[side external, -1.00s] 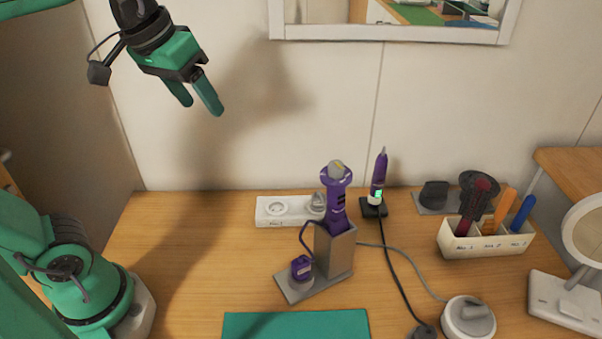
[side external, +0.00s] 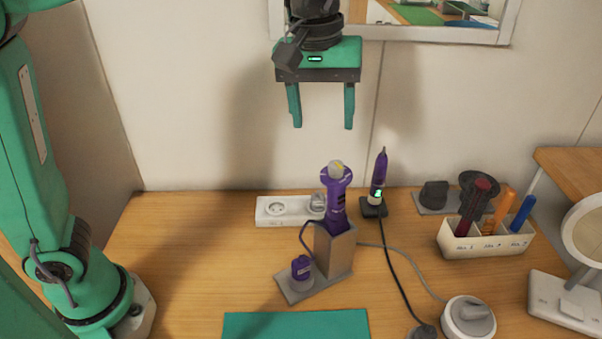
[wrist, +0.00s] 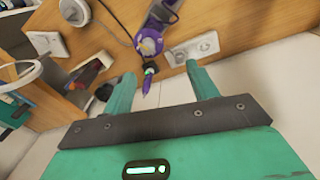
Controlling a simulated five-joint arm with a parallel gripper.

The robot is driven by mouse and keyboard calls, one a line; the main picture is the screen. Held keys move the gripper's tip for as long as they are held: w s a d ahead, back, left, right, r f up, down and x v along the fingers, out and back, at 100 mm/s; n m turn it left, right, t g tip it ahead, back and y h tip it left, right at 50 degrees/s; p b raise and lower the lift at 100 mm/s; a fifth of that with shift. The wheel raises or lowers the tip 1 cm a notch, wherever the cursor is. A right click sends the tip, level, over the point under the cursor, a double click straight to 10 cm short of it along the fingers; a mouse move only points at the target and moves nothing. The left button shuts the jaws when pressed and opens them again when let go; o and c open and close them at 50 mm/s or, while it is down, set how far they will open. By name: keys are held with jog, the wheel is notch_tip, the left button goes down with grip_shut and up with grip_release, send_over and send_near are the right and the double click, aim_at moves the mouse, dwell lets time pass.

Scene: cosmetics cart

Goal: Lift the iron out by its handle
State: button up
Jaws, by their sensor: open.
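A purple tool (side external: 338,200), which looks like the iron, stands tilted in a grey metal holder (side external: 336,250), its purple handle up and capped by a grey and yellow round end. Its lower part is hidden inside the holder. It also shows in the wrist view (wrist: 150,42). A second, slim purple tool (side external: 379,172) with a green light stands upright in a small black base behind and to the right. My gripper (side external: 323,127) is open and empty, pointing down, above the iron and apart from it. Its fingers also show in the wrist view (wrist: 160,74).
A white socket strip (side external: 285,210) lies behind the holder. A white divided box (side external: 487,240) with brushes stands at right. Cables run past a round grey dial (side external: 468,318). A round mirror on a stand (side external: 568,292) is at far right. A green mat (side external: 296,325) lies in front.

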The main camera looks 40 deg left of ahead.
aim_at(335, 162)
jog(key=shift+w+d+f, duration=0.2)
jog(key=shift+d+f, duration=0.05)
jog(key=shift+d, duration=0.35)
jog(key=shift+w+d+f, duration=0.15)
jog(key=shift+d+f, duration=0.05)
jog(key=shift+d, duration=0.35)
jog(key=shift+f, duration=2.45)
jog(key=shift+f, duration=0.1)
jog(key=shift+w+f, duration=0.1)
jog(key=shift+f, duration=1.15)
jog(key=shift+f, duration=0.1)
jog(key=shift+w+d+f, duration=0.1)
jog(key=shift+f, duration=1.15)
jog(key=shift+w+d+f, duration=0.1)
jog(key=shift+f, duration=1.15)
